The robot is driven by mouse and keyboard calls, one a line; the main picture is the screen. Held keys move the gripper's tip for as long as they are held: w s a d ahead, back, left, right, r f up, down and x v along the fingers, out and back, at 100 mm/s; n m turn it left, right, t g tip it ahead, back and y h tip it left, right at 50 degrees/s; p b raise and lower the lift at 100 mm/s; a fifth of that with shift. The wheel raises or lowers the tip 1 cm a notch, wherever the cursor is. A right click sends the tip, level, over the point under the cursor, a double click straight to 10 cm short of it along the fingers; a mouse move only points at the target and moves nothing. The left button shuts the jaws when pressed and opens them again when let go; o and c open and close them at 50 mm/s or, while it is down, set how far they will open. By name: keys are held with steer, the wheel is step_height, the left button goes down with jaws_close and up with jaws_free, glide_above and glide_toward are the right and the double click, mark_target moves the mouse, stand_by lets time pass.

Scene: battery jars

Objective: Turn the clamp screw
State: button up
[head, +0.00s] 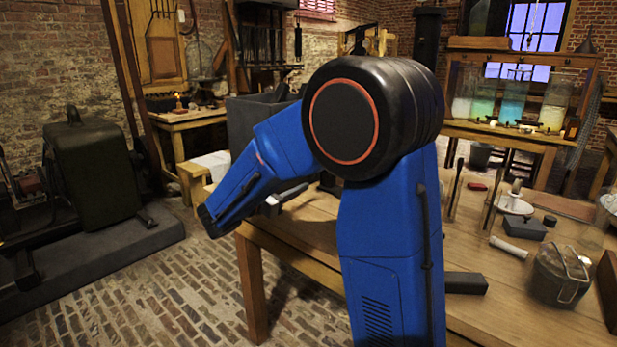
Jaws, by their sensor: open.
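I cannot make out the clamp screw in the head view. My blue arm fills the middle, and its lower section slants down to the left past the table's left end. My gripper cannot be picked out; the arm hides that area. A small grey metal piece (287,195) shows just right of my forearm, over the table's left end; I cannot tell what it is. At the back right, several glass jars (512,100) with pale, green and blue liquid stand in a row on a wooden stand, with small fittings along their front too small to tell apart.
The wooden workbench (325,228) runs from centre to right. On it are a lidded pot (559,274), a dark block (525,228), a white dish (513,204) and upright rods. A dark green machine (92,173) stands at left. The brick floor (165,285) between is clear.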

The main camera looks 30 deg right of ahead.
steer(key=x, duration=0.7)
steer(key=shift+w+d, duration=0.1)
steer(key=shift+d, duration=0.2)
steer(key=c, duration=1.1)
